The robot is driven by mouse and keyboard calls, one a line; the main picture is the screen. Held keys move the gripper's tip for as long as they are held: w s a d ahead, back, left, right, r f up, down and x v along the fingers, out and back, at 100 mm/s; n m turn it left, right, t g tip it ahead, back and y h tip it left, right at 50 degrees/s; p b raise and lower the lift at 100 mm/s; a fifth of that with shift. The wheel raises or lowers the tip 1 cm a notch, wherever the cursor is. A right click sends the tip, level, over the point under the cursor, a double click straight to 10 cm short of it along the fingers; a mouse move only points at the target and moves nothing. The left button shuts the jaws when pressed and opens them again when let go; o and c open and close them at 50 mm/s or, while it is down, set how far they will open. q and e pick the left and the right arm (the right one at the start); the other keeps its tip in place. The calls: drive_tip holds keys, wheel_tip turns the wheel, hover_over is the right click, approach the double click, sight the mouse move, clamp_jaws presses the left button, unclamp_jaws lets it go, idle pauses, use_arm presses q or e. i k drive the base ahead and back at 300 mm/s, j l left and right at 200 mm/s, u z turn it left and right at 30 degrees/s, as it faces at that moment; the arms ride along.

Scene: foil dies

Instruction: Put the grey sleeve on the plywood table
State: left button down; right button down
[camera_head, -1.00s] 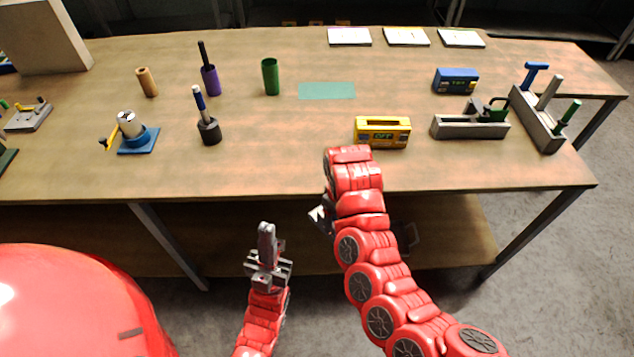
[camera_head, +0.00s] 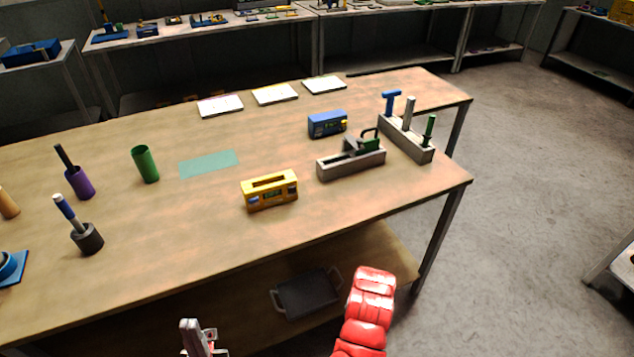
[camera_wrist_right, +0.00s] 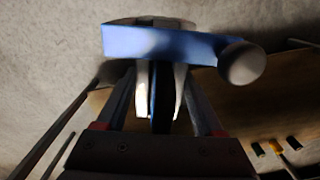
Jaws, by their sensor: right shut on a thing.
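In the right wrist view my right gripper (camera_wrist_right: 160,105) is shut on a blurred blue-and-white thing (camera_wrist_right: 160,44) with a pale round end. Which surface is plywood I cannot tell.
A purple sleeve (camera_head: 80,184), green sleeve (camera_head: 146,165), teal patch (camera_head: 208,163), yellow box (camera_head: 270,191), blue box (camera_head: 327,124) and grey tool trays stand on the table. A dark tray (camera_head: 307,292) lies on the lower shelf. The table's right front is clear.

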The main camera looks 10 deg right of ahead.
sight(417, 85)
drive_tip(key=i+l+z, duration=0.25)
drive_tip(key=l+z, duration=0.15)
drive_tip(key=i+l+z, duration=0.7)
drive_tip(key=z, duration=0.15)
drive_tip(key=i+l+z, duration=0.35)
drive_tip(key=i, duration=0.15)
drive_tip(key=i+z, duration=0.35)
drive_tip(key=i, duration=0.2)
drive_tip(key=i+z, duration=0.3)
drive_tip(key=i, duration=0.25)
drive_tip(key=i+u, duration=0.35)
drive_tip(key=i+l+u, duration=0.1)
drive_tip(key=i+u, duration=0.25)
drive_tip(key=i, duration=0.2)
drive_tip(key=i+l+u, duration=0.35)
drive_tip(key=i+j, duration=0.1)
drive_tip(key=i, duration=0.05)
